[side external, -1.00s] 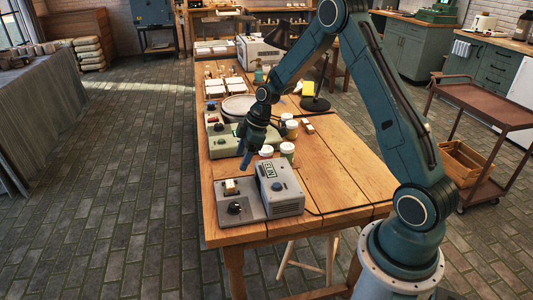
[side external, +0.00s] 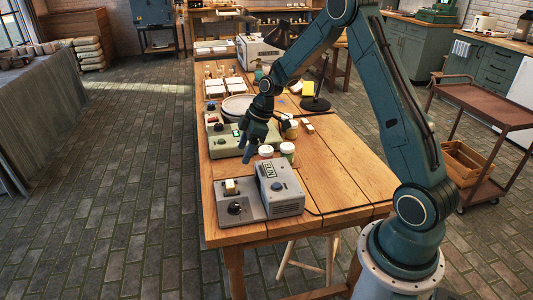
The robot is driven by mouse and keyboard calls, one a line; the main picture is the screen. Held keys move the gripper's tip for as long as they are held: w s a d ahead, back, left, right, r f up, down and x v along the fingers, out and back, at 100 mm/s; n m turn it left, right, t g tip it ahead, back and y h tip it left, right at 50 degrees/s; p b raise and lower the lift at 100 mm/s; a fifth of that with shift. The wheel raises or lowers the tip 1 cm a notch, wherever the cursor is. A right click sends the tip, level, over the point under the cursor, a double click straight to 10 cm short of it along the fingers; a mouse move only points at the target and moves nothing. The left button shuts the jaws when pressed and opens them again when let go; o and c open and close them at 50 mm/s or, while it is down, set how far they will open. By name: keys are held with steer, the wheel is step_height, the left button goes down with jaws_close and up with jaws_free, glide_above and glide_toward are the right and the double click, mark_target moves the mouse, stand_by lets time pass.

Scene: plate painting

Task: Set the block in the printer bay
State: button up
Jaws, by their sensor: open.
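A grey machine (side external: 240,211) with a dark knob, a raised box and a lit green display stands at the near end of the wooden table. A small tan and white block-like piece (side external: 231,187) sits at the back of its low left part. I cannot tell whether this piece is the block, or which machine holds the printer bay. My gripper (side external: 249,157) is open and points down above the table, behind the grey machine and in front of a pale green machine (side external: 226,148). Nothing shows between its fingers. It partly hides the green machine.
White-lidded jars (side external: 287,149) stand right of my gripper. White trays (side external: 215,89) lie farther back. The table's right front (side external: 335,180) is mostly clear, with a dark cable.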

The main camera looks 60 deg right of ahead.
steer(key=s+a+r+m+h, duration=0.1)
steer(key=s+a+r, duration=0.25)
steer(key=r, duration=0.25)
steer(key=s+a+r+m, duration=0.2)
steer(key=s+r, duration=0.2)
steer(key=r, duration=0.1)
steer(key=s+a+r+m+h, duration=0.1)
steer(key=s+a+r, duration=0.25)
steer(key=r, duration=0.25)
steer(key=s+a+r+m+t, duration=0.1)
steer(key=s+r+m, duration=0.1)
steer(key=s, duration=0.7)
steer(key=s+a+r+m+t+h, duration=0.1)
steer(key=s+a+m, duration=0.1)
steer(key=s, duration=0.7)
steer(key=shift+s+a+r+m, duration=0.2)
steer(key=shift+s+r+m, duration=0.05)
steer(key=shift+r+m, duration=0.15)
